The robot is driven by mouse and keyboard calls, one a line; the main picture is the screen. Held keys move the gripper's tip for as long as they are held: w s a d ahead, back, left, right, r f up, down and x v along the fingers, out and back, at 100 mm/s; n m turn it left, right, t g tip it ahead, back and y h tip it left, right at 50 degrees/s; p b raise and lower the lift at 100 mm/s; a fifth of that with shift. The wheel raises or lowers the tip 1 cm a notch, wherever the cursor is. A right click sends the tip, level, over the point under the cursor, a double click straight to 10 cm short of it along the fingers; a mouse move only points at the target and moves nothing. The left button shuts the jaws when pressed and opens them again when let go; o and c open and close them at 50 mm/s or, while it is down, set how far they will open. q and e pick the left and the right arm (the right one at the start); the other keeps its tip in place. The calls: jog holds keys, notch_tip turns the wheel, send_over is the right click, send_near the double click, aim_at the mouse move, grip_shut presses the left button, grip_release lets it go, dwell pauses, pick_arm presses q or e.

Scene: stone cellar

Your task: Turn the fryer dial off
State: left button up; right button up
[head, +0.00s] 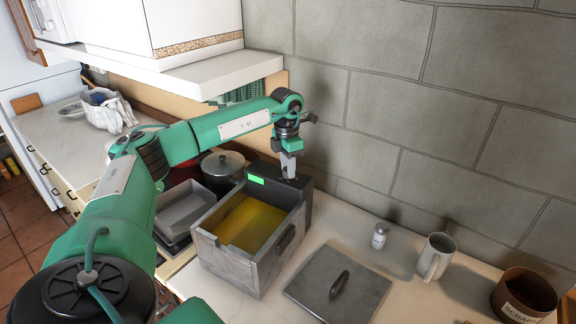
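The fryer (232,257) is a grey metal box on the counter, filled with yellow oil (250,222). A black control housing (300,195) stands along its back edge, with a lit green panel (257,180) at its left. My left gripper (289,174) points down at the top of this housing, right of the green panel. Its fingertips look very near or touching the housing; I cannot tell which. I cannot make out the dial, which may be hidden by the gripper. The finger gap is too small to read. My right gripper is not in view.
A flat grey lid (355,300) with a dark handle lies right of the fryer. A shaker (380,236), a mug (436,256) and a brown scraps bin (526,294) stand further right. Grey trays (186,208) and a lidded pot (222,163) are left. A stone wall rises behind.

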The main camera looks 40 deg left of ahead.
pick_arm(q)
jog(key=c, duration=0.4)
